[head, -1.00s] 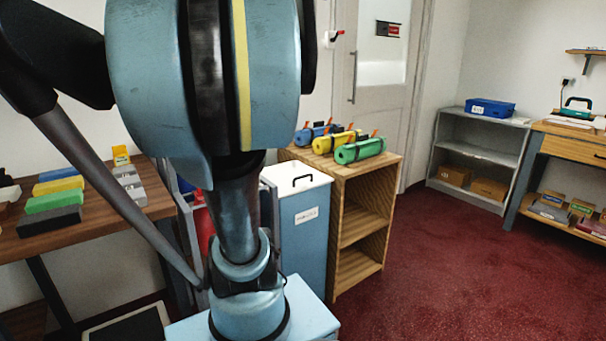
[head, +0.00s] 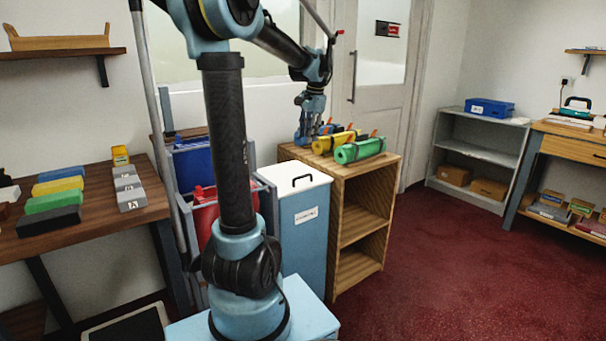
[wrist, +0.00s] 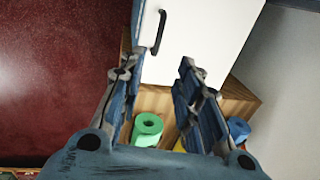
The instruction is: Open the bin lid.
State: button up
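The bin (head: 305,235) is a blue box with a white label on its front. It stands left of the wooden shelf unit. Its white lid (head: 277,173) lies flat and shut on top, with a black bar handle (head: 302,181). In the wrist view the white lid (wrist: 210,35) fills the top middle, and the handle (wrist: 159,32) is near its left edge. My gripper (head: 308,138) is in the air by the shelf unit's rolls, behind the bin in the head view. In the wrist view my gripper (wrist: 156,70) has its fingers apart, nothing between them.
The wooden shelf unit (head: 352,215) carries blue, yellow and green rolls (head: 360,149), close to my gripper. A cart with a red bin (head: 206,208) stands left of the bin. A table with coloured blocks (head: 55,200) is at left. Red floor is clear at right.

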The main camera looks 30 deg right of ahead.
jog(key=w+f, duration=0.1)
jog(key=f, duration=0.4)
jog(key=w+f, duration=0.1)
jog(key=f, duration=0.5)
jog(key=w+f, duration=0.1)
jog(key=f, duration=0.5)
jog(key=shift+w, duration=0.2)
grip_shut()
jog(key=shift+d, duration=0.1)
